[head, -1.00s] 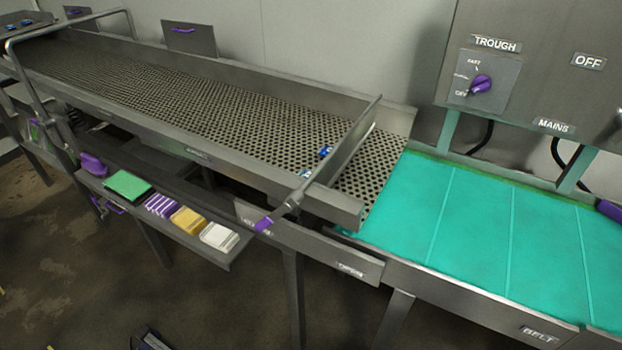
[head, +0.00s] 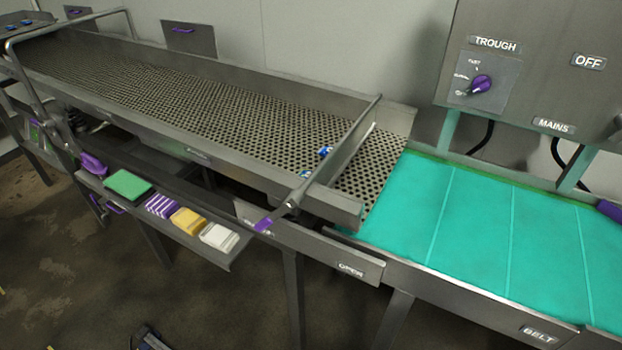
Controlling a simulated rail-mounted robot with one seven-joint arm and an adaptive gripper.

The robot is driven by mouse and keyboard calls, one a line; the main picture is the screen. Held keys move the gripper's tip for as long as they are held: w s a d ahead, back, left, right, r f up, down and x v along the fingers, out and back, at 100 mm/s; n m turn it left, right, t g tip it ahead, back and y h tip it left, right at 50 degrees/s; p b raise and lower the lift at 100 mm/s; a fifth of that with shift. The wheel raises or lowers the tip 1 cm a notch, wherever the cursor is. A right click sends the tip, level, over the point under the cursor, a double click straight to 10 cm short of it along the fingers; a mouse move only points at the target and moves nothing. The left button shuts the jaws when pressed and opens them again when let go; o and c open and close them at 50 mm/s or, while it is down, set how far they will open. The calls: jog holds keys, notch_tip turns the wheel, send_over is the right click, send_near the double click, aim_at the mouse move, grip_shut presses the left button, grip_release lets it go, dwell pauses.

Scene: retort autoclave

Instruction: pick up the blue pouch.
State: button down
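Two small blue items, possibly pouches, lie at the right end of the perforated trough (head: 215,105), against the upstream side of a slanted metal gate bar (head: 345,150). One blue item (head: 326,151) is farther back. The other blue item (head: 305,174) is nearer the front wall and is partly hidden by it. Their shape is too small to tell. My gripper is not recognisable in the head view.
A teal belt (head: 480,215) to the right of the trough is empty. A front shelf holds a green pad (head: 128,185), a purple-striped block (head: 161,206), a yellow block (head: 187,220) and a white block (head: 219,236). A control box (head: 545,65) stands behind the belt.

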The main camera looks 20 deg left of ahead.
dwell(0.4)
jog(key=shift+c, duration=1.8)
grip_release()
